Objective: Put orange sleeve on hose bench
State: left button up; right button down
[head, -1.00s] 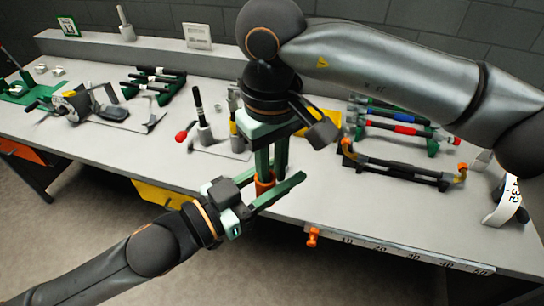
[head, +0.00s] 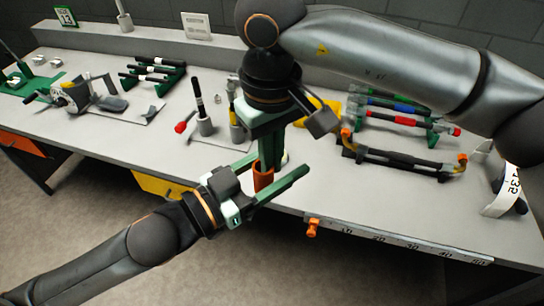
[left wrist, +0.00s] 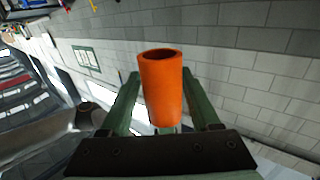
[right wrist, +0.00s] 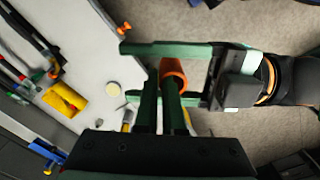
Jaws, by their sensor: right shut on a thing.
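The orange sleeve (head: 263,179) is a short hollow tube held upright in front of the bench edge. My right gripper (head: 270,165), reaching down from above, is shut on it; it also shows in the right wrist view (right wrist: 174,72). My left gripper (head: 278,173) is open, with its fingers on either side of the sleeve. In the left wrist view the sleeve (left wrist: 162,90) stands between the spread left fingers, with gaps at both sides. The grey bench (head: 330,190) lies behind the grippers.
A black fixture (head: 400,162) with yellow-orange elbow ends lies on the right of the bench. Behind it is a rack of hoses with coloured bands (head: 405,120). Tools and cups (head: 204,125) stand at centre. A ruler strip (head: 400,245) and orange knob (head: 312,228) line the front edge.

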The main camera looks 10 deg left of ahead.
pick_arm(q)
jog(key=shift+o, duration=1)
